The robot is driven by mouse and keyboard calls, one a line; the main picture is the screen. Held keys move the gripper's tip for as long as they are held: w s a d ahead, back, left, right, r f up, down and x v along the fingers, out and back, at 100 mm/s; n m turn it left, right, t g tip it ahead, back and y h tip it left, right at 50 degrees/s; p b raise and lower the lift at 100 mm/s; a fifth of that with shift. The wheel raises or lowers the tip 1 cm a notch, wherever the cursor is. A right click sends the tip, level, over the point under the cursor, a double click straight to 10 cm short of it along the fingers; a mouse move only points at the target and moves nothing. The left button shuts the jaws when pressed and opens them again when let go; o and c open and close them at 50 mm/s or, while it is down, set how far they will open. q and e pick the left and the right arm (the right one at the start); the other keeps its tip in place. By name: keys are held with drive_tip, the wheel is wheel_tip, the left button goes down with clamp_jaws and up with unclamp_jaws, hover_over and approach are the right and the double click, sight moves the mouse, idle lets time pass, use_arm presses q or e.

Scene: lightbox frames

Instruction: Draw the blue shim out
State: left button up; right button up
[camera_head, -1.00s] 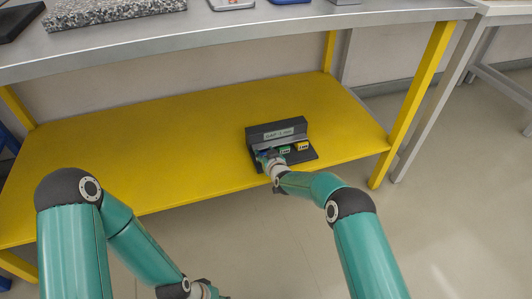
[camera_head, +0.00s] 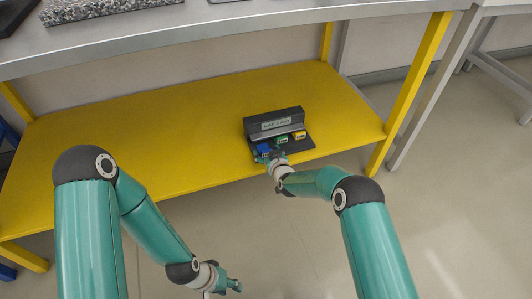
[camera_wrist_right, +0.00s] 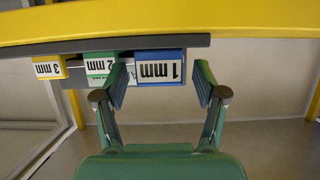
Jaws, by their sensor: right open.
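The blue shim (camera_head: 263,149) sits at the left of a row in a dark holder (camera_head: 287,115) on the yellow shelf. In the right wrist view the blue shim (camera_wrist_right: 160,57) shows a white "1 mm" label, upside down. My right gripper (camera_wrist_right: 160,76) is open, with one finger on each side of the blue shim and a visible gap on both sides. In the head view the right gripper (camera_head: 268,159) is just in front of the shim. My left gripper (camera_head: 234,285) is low in the head view, away from the shelf; its opening is unclear.
A green shim (camera_head: 281,139) marked 2 mm stands beside the blue one, close to my finger in the wrist view. A yellow shim (camera_head: 300,135) marked 3 mm is beyond it. The yellow shelf (camera_head: 130,150) is bare to the left. A grey tabletop (camera_head: 250,20) is above.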

drive_tip(key=shift+v, duration=0.8)
drive_tip(key=v, duration=1)
drive_tip(key=shift+s, duration=0.15)
drive_tip(key=shift+d, duration=0.15)
